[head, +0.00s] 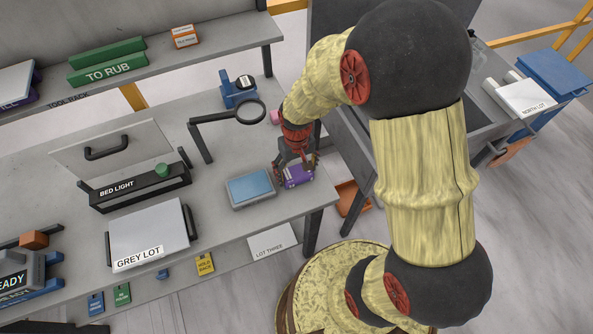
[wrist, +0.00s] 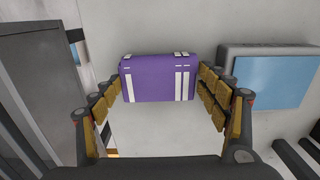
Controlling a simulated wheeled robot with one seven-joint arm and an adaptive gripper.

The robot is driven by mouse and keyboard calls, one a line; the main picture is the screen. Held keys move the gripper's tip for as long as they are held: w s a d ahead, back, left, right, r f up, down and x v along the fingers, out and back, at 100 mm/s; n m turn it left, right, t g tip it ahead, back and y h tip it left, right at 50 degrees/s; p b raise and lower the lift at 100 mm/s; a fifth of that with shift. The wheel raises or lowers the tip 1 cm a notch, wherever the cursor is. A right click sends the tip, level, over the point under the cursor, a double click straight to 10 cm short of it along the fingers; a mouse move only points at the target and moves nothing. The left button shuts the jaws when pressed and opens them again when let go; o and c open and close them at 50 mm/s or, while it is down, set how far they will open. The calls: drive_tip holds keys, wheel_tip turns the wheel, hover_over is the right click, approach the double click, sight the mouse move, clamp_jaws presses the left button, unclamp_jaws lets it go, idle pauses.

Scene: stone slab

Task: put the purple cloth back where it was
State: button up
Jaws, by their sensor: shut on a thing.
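The purple cloth (wrist: 150,80), a folded block with white stripes, sits between the fingers of my gripper (wrist: 160,92) in the wrist view. The fingers touch it at its left and right ends. In the head view the cloth (head: 298,176) shows under my gripper (head: 295,168), near the right end of the grey bench, just right of a grey tray with a blue top (head: 250,188). I cannot tell whether the cloth rests on the bench or is held slightly above it.
A magnifier on a black arm (head: 248,112) stands behind the gripper. A bed light box (head: 140,188) and a grey lot plate (head: 150,235) lie to the left. The bench's right edge is close to the cloth. A LOT THREE label (head: 272,242) is at the front edge.

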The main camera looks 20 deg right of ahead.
drive_tip(key=shift+f, duration=0.15)
drive_tip(key=o, duration=1.2)
wheel_tip(320, 180, up, 12)
drive_tip(key=p, duration=0.3)
wheel_tip(320, 180, up, 11)
drive_tip(key=t, duration=0.2)
hover_over(297, 173)
drive_tip(key=s, duration=0.3)
drive_tip(key=s+r+t, duration=0.3)
drive_tip(key=s+r, duration=0.7)
drive_tip(key=shift+s+t, duration=0.3)
drive_tip(key=shift+s, duration=0.1)
